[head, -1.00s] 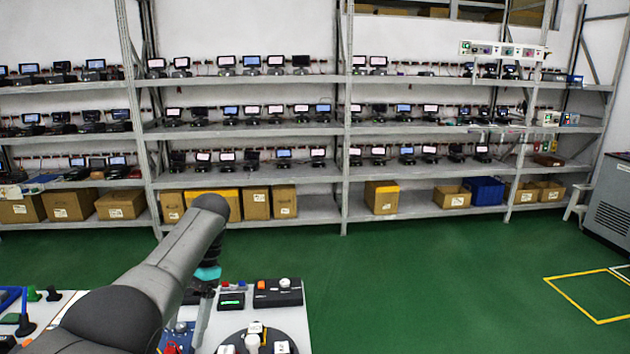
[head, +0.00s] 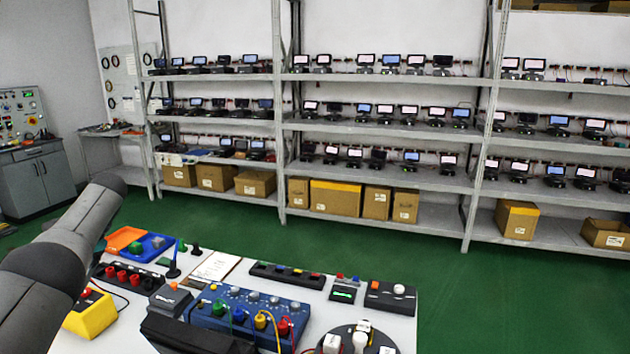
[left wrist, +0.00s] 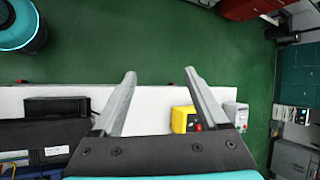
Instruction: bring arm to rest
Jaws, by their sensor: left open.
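My left arm comes in from the left in the head view, but its gripper does not show there. In the left wrist view my left gripper (left wrist: 158,82) is open, its two fingers apart with nothing between them. Its fingers reach over the edge of a white table (left wrist: 150,115), with green floor beyond. My right gripper is in neither current view.
The white table (head: 225,268) holds a blue box with knobs and leads (head: 250,312), a yellow box (head: 92,312), an orange tray (head: 124,240) and a black round fixture (head: 340,335). Racks of small screens (head: 380,178) stand behind. Green floor (head: 465,300) lies clear at right.

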